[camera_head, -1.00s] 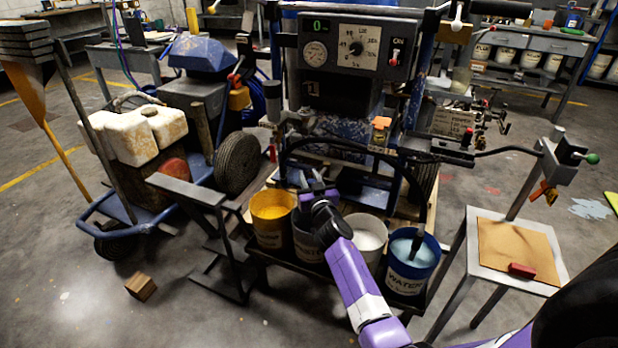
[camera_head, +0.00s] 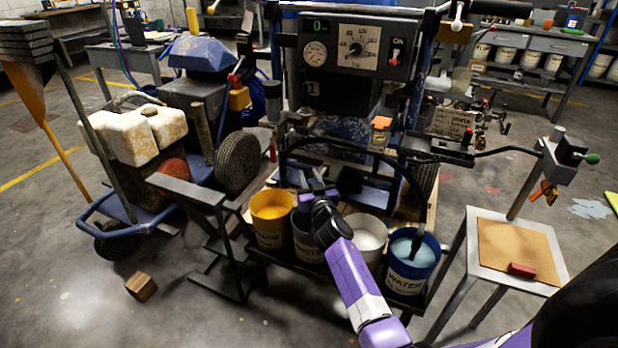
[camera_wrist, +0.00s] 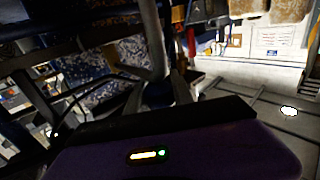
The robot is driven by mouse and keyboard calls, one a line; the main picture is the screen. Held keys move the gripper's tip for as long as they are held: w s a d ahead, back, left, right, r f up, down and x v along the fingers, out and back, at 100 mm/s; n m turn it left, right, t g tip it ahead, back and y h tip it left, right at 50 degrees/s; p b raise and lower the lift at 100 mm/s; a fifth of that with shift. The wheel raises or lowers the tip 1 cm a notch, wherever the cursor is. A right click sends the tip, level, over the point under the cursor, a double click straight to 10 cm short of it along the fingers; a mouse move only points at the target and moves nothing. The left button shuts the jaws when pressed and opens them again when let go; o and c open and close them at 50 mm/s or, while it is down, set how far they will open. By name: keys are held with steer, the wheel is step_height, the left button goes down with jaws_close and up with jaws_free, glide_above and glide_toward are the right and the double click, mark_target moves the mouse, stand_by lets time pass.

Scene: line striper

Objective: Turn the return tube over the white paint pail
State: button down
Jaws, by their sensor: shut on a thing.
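The white paint pail (camera_head: 366,240) stands in the row of pails on the low rack, between the waste pail (camera_head: 308,240) and the blue water pail (camera_head: 412,262). My gripper (camera_head: 314,192) is above the waste pail, left of the white pail. It is shut on a thin part that I take to be the return tube; my fingers and wrist hide most of it in the head view. In the wrist view my purple gripper body fills the bottom, and the grasp itself is dark and unclear.
A yellow paint pail (camera_head: 270,218) stands left of the waste pail. A black hoop-shaped hose (camera_head: 345,143) arches behind and above the pails, close to my gripper. The machine's control panel (camera_head: 354,45) rises behind. A small side table (camera_head: 515,250) stands at right.

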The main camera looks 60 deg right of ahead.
steer(key=shift+s+r+p, duration=0.15)
steer(key=shift+p, duration=0.55)
steer(key=s+n+t+y+p, duration=0.1)
steer(key=p, duration=0.2)
steer(key=t+y+p, duration=0.1)
steer(key=p, duration=0.2)
steer(key=shift+s+r+n+p, duration=0.25)
steer(key=shift+s+n+p, duration=0.1)
steer(key=shift+n+p, duration=0.05)
steer(key=s+d+f+n+t+y+b, duration=0.1)
steer(key=s+d+n+t+y+b, duration=0.2)
steer(key=s+n+y+b, duration=0.5)
steer(key=d+n+y+b, duration=0.1)
steer(key=n+y, duration=0.1)
steer(key=y, duration=0.5)
steer(key=shift+d+t, duration=0.3)
steer(key=shift+b, duration=0.4)
